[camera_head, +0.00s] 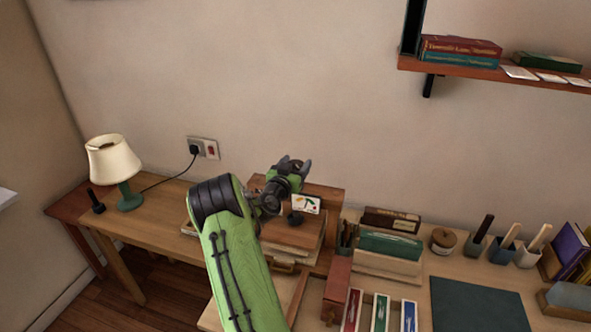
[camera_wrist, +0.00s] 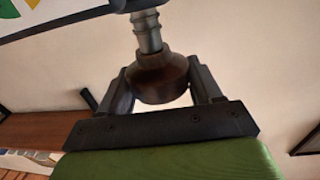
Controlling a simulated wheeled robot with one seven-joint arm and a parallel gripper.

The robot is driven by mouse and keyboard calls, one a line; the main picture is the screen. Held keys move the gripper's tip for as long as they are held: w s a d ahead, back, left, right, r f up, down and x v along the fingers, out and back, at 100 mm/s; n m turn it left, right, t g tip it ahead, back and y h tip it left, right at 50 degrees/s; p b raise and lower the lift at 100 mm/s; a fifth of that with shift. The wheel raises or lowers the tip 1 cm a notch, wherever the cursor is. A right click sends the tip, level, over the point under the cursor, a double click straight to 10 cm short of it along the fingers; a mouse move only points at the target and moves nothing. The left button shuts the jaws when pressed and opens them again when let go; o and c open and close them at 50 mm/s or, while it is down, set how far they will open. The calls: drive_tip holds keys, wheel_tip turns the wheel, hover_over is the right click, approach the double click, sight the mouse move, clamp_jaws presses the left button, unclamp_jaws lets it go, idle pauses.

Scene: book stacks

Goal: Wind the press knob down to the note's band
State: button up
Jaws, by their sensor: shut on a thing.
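The brown press knob (camera_wrist: 163,78) sits on a ribbed metal screw (camera_wrist: 147,32) in the wrist view. My gripper (camera_wrist: 160,90) is shut on the knob, one finger on each side. In the head view my gripper (camera_head: 291,165) is above the wooden press (camera_head: 300,232) on the desk, and the knob cannot be made out there. A white card with coloured marks (camera_head: 306,204) stands at the press just below my gripper. A corner of a similar card (camera_wrist: 22,18) shows at the upper left of the wrist view. No band can be read on it.
A lamp (camera_head: 114,165) stands at the left of the desk. Boxes of books (camera_head: 390,245), pen cups (camera_head: 505,247) and a dark mat (camera_head: 480,305) lie to the right. A wall shelf (camera_head: 490,72) is at upper right. The wall is close behind the press.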

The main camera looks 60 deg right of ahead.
drive_tip(key=shift+r, duration=0.15)
drive_tip(key=o, duration=1)
drive_tip(key=shift+c, duration=0.2)
drive_tip(key=s+a+b, duration=0.1)
drive_tip(key=a+b, duration=0.4)
drive_tip(key=a, duration=1)
drive_tip(key=shift+a, duration=0.4)
drive_tip(key=shift+s, duration=0.1)
